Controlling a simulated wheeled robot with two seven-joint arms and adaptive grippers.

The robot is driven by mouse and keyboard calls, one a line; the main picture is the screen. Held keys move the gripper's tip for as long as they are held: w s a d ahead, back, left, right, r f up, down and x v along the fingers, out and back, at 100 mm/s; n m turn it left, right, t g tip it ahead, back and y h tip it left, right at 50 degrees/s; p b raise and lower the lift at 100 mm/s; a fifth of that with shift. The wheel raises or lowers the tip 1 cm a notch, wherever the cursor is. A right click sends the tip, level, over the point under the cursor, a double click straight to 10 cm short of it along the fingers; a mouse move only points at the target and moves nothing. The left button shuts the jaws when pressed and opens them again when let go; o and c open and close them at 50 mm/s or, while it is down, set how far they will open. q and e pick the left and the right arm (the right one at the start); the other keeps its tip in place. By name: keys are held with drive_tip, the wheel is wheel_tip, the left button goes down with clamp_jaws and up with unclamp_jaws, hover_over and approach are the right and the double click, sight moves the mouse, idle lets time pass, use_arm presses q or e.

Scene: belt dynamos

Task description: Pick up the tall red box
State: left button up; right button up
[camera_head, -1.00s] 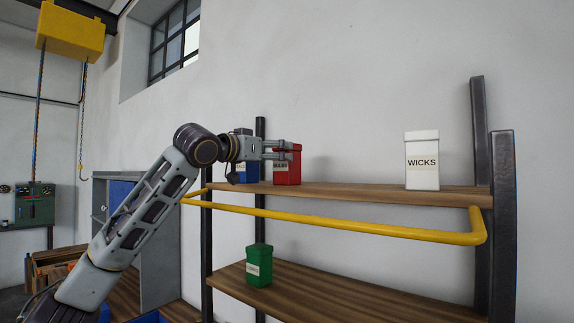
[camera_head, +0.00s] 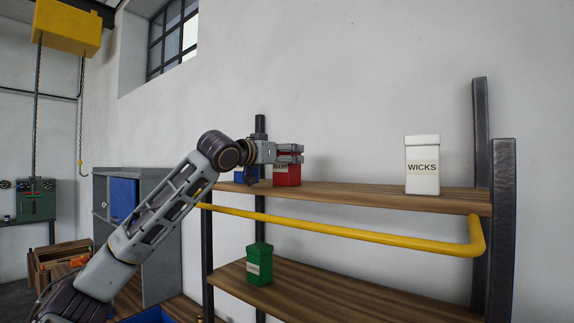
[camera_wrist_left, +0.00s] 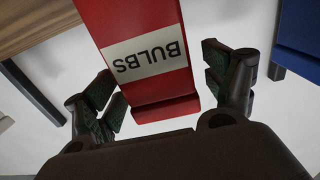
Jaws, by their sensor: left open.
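The tall red box (camera_head: 287,174) stands upright on the upper wooden shelf (camera_head: 340,194) in the head view, its upper part hidden behind my left fingers. My left gripper (camera_head: 292,152) is open at the height of the box's top. In the left wrist view the red box (camera_wrist_left: 135,22), with a white BULBS label, lies between the two spread fingers. I see gaps beside both fingers, so it does not look gripped. My right gripper is in neither view.
A blue box (camera_head: 252,174) stands close to the left of the red one, partly hidden by my wrist. A white WICKS box (camera_head: 422,165) is far right. A yellow rail (camera_head: 350,228) runs along the shelf front. A green box (camera_head: 259,264) is below.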

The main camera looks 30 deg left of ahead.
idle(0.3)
use_arm(q)
drive_tip(key=c, duration=1.3)
drive_tip(key=shift+a+r, duration=0.1)
drive_tip(key=shift+r, duration=0.1)
